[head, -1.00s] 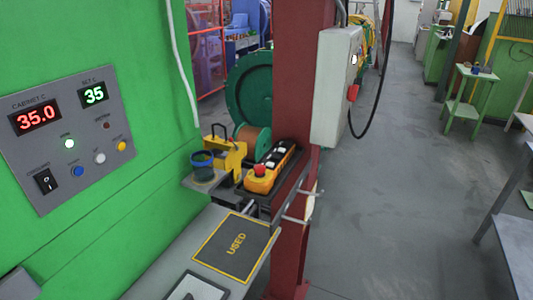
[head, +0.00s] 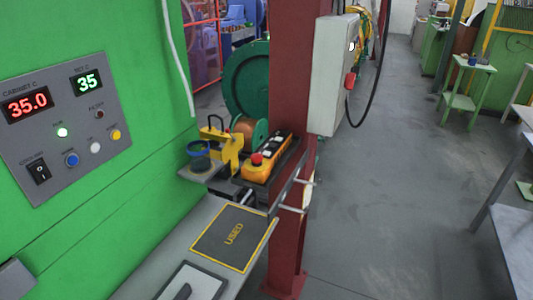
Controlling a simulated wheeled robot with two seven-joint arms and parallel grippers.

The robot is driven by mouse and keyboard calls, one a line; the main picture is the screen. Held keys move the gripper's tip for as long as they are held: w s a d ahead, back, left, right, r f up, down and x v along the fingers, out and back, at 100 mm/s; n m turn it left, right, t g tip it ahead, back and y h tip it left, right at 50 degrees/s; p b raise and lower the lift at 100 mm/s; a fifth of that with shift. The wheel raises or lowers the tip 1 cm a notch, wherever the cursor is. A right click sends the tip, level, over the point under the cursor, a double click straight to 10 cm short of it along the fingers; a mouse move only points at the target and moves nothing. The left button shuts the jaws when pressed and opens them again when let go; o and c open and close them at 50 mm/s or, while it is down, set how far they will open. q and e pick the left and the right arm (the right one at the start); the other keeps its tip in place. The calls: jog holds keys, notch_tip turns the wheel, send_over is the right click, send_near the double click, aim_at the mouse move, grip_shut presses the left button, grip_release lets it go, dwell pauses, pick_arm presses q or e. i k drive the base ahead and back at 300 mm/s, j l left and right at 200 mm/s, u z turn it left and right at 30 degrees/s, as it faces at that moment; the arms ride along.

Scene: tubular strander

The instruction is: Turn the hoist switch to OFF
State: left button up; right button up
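A grey-white control box (head: 335,76) is mounted on the red column, seen from its side. A small dark-and-white knob (head: 351,46) and a red part (head: 349,83) sit on its right-hand face, seen nearly edge-on. I cannot tell which of these is the hoist switch or read its position. A yellow pendant (head: 264,165) with a red button lies in a dark holder left of the column. Neither of my grippers is in view.
A green cabinet panel (head: 64,126) with displays and a black rocker switch fills the left. A shelf with a mat marked USED (head: 233,237) is below. The red column (head: 289,220) stands mid-view. Grey floor (head: 385,200) is free to its right; a table (head: 505,240) stands far right.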

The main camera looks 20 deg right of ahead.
aim_at(350, 79)
jog(key=z, duration=1.3)
